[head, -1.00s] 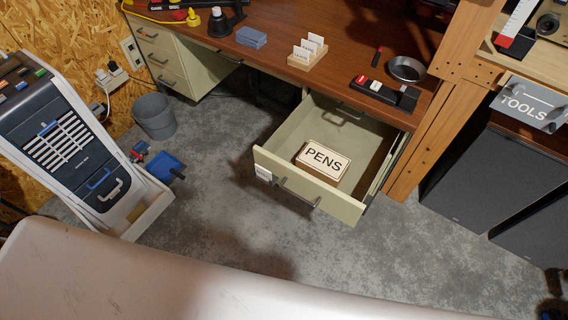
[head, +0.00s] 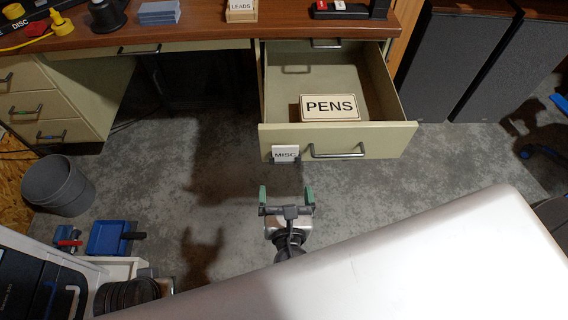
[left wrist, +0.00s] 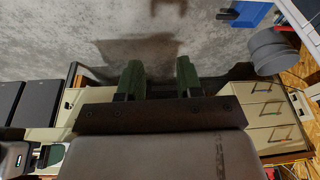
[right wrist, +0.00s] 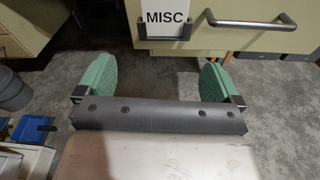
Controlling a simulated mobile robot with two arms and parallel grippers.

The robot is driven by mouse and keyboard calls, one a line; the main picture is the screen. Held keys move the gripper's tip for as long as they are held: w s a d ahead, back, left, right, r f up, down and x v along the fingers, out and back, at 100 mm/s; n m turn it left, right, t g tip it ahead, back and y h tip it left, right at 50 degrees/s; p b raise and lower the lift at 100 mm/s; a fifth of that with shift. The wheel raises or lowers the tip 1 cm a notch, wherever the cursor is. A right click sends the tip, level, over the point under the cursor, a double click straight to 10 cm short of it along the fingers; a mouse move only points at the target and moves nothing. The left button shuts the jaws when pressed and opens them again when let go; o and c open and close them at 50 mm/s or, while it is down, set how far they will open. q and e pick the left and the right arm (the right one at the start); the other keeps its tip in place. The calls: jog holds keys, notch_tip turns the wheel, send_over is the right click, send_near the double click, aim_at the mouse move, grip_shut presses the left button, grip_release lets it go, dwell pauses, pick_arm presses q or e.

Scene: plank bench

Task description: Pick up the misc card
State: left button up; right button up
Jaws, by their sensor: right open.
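The misc card (head: 285,153) is a small white card with black letters, upright in a dark holder on the front of the open drawer (head: 385,142), left of the drawer handle. In the right wrist view the card (right wrist: 167,18) is at the top centre, with its upper edge out of frame. My right gripper (head: 287,192) is open and empty, in front of and below the card, apart from it. Its green fingers are spread to either side of the card's position in the right wrist view. My left gripper (left wrist: 159,80) is open and empty, with floor behind its fingers.
The drawer handle (head: 338,152) sticks out to the right of the card. A grey bin (head: 58,186) and a blue dustpan (head: 108,238) are at the left. The floor before the drawer is clear.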

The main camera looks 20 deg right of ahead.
aim_at(285, 148)
jog(key=shift+n+t+h, duration=0.5)
jog(key=shift+t, duration=0.2)
jog(key=w+r, duration=0.1)
jog(key=w+d+r, duration=0.1)
jog(key=w, duration=0.1)
jog(key=w+r, duration=0.1)
jog(key=shift+w+d+r+b, duration=0.3)
jog(key=shift+d+r, duration=0.05)
jog(key=shift+d, duration=0.05)
jog(key=shift+b+x, duration=0.3)
jog(key=shift+x, duration=2.6)
pick_arm(q)
jog(key=v, duration=0.4)
jog(key=shift+s+r, duration=0.2)
jog(key=shift+r, duration=0.05)
pick_arm(e)
jog(key=c, duration=1)
